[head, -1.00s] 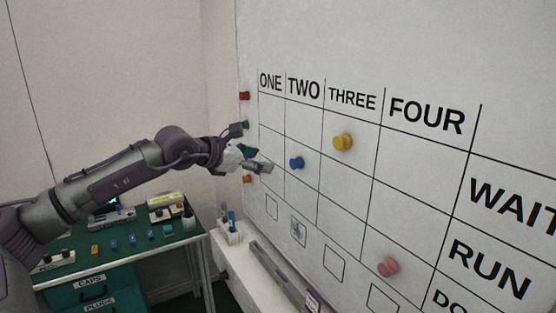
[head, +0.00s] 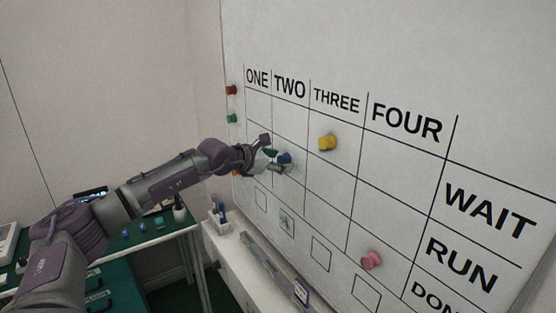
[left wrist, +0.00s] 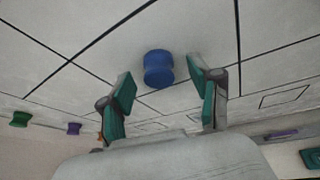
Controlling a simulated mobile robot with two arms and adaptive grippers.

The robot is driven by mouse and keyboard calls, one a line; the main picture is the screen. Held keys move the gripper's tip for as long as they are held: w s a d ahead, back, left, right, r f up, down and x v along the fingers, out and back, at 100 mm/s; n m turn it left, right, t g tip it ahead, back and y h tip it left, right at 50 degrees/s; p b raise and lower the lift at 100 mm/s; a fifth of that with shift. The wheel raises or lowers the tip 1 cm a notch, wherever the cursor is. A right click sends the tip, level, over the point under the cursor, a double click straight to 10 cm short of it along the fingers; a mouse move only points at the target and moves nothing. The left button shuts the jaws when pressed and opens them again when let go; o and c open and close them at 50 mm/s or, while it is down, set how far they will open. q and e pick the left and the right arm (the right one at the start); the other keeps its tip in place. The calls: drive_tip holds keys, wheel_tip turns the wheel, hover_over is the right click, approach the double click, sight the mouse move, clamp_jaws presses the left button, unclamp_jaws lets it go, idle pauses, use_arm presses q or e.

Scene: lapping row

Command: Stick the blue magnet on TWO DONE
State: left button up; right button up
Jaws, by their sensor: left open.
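The blue magnet (head: 285,158) is on the whiteboard in column TWO, in the middle row, level with RUN. My left gripper (head: 280,164) is at it, partly covering it in the head view. In the left wrist view the blue magnet (left wrist: 158,68) shows between the two spread green-padded fingers of the left gripper (left wrist: 161,88), with gaps on both sides. The TWO DONE cell (head: 286,222) is below, with a drawn square in it. My right gripper is not in view.
A yellow magnet (head: 327,143) is in column THREE, top row; a pink one (head: 372,260) is in column FOUR, low down. Red (head: 231,90) and green (head: 231,118) magnets sit at the board's left edge. A tray ledge (head: 235,250) with pens runs below.

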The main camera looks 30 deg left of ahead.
use_arm(q)
clamp_jaws()
drive_tip(key=shift+s+a, duration=0.1)
drive_tip(key=shift+s, duration=0.05)
drive_tip(key=shift+s+a+b, duration=0.3)
drive_tip(key=shift+s+b, duration=0.25)
drive_tip(key=shift+s, duration=0.25)
drive_tip(key=shift+s+a, duration=0.1)
drive_tip(key=shift+s, duration=0.1)
drive_tip(key=shift+s+a, duration=0.1)
drive_tip(key=shift+s, duration=0.2)
